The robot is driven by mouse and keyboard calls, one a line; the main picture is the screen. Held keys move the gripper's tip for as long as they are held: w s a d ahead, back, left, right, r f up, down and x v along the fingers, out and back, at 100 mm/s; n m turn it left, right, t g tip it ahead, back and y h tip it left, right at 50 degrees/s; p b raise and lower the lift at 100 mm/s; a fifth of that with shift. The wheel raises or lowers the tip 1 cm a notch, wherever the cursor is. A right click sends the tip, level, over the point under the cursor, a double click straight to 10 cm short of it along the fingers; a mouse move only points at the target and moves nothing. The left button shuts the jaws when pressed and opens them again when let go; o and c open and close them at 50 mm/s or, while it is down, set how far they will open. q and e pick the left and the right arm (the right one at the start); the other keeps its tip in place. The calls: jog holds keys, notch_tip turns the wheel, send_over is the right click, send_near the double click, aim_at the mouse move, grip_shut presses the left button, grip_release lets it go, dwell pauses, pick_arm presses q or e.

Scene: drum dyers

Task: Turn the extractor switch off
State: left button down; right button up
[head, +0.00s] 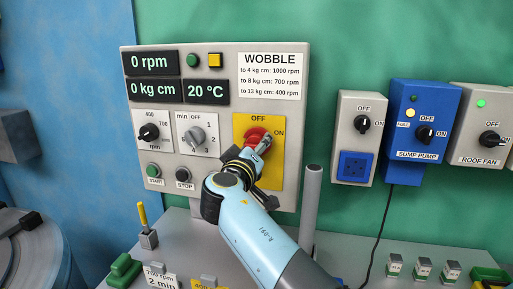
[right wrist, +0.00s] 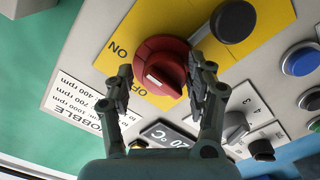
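A red rotary switch (head: 256,135) sits on a yellow plate (head: 243,123) marked OFF at the top and ON at the right, on the grey control panel. In the right wrist view the red knob (right wrist: 160,70) shows a white mark that points roughly toward the OFF label. My right gripper (head: 262,150) is at the switch and partly covers it in the head view. In the right wrist view its two fingers (right wrist: 161,80) are spread, one on each side of the knob. The right finger is close to the knob; contact is unclear. My left gripper is not in view.
Black and grey dials (head: 149,131) and START and STOP buttons (head: 183,174) lie left of the yellow plate. A grey socket box (head: 346,118), the blue SUMP PUMP box (head: 407,97) and the ROOF FAN box (head: 483,128) hang to the right. A grey post (head: 311,205) stands beside my right arm.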

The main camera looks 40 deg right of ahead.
jog(key=shift+d, duration=0.1)
jog(key=c, duration=0.4)
jog(key=shift+w, duration=0.1)
jog(key=shift+c, duration=2.1)
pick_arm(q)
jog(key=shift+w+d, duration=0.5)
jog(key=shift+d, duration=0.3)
pick_arm(e)
jog(key=shift+r, duration=0.1)
